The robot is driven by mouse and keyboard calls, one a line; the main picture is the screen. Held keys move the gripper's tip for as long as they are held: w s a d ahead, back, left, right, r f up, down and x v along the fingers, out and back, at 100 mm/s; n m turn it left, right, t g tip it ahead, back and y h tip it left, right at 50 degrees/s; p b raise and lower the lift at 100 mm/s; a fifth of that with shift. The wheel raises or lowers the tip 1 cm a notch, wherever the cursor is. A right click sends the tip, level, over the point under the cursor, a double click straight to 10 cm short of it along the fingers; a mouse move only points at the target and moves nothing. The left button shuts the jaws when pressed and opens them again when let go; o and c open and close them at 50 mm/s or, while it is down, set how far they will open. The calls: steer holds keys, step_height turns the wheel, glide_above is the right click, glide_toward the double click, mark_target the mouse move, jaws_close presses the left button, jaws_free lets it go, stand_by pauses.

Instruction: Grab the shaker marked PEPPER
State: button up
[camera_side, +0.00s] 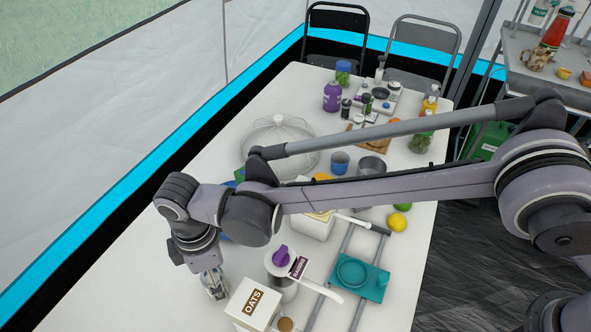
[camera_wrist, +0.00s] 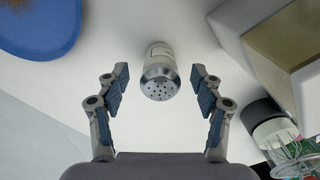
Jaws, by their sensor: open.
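A shaker (camera_wrist: 159,72) with a pale body and a silver lid full of small holes shows in the wrist view. Its lid faces the camera, and it lies between my two fingers with a gap on each side. A label outline shows on its body, but no writing can be read, so I cannot tell whether it says PEPPER. My gripper (camera_wrist: 160,88) is open around the shaker and does not appear to touch it. In the side view my gripper (camera_side: 214,287) points down at the near left of the white table, and the shaker cannot be made out there.
The OATS box (camera_side: 247,303) stands right of my gripper, with a purple-topped container (camera_side: 283,257) behind it. A teal tray (camera_side: 361,281) lies further right. In the wrist view a blue dish (camera_wrist: 40,25) is upper left and a dark-lidded jar (camera_wrist: 266,118) lower right.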

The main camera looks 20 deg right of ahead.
steer(key=f, duration=0.3)
steer(key=shift+a+f, duration=0.25)
steer(key=shift+a, duration=0.15)
steer(key=shift+f, duration=0.7)
steer(key=c, duration=1.3)
